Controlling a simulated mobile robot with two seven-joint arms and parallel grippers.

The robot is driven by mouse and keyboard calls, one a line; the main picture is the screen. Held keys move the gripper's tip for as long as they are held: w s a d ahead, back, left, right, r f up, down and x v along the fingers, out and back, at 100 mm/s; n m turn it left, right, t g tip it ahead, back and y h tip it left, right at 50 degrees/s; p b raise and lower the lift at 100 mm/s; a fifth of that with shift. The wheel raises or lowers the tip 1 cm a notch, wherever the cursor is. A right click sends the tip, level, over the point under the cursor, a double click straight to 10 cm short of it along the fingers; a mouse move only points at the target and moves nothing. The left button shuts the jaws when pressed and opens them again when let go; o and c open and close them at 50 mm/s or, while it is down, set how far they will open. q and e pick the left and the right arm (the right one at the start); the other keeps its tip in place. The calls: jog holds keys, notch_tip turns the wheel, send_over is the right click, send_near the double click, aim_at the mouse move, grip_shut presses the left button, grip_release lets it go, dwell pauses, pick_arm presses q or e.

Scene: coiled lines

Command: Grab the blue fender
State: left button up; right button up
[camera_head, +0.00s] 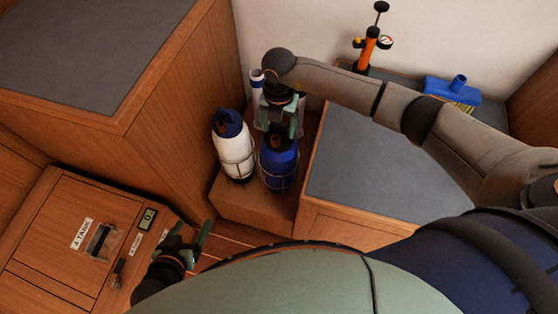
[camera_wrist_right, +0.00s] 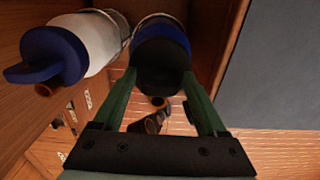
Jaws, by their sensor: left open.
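The blue fender (camera_head: 279,170) stands upright in a wire holder, with a brown eye at its top. My right gripper (camera_head: 278,130) is over its top from above, with its fingers on either side. In the right wrist view, the blue fender (camera_wrist_right: 162,32) shows its dark end between the fingertips of my right gripper (camera_wrist_right: 159,76). The fingers are apart; whether they press on the fender cannot be told. My left gripper (camera_head: 190,240) is open and empty, low and to the left, apart from the fenders.
A white fender (camera_head: 234,150) with a blue top stands in its own holder just left of the blue one. A wooden cabinet wall rises at left. A grey-topped counter (camera_head: 375,175) is at right. An orange pump (camera_head: 368,48) and a blue container (camera_head: 452,92) stand behind.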

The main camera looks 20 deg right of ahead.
grip_shut()
dwell(0.4)
jog(key=shift+r, duration=0.1)
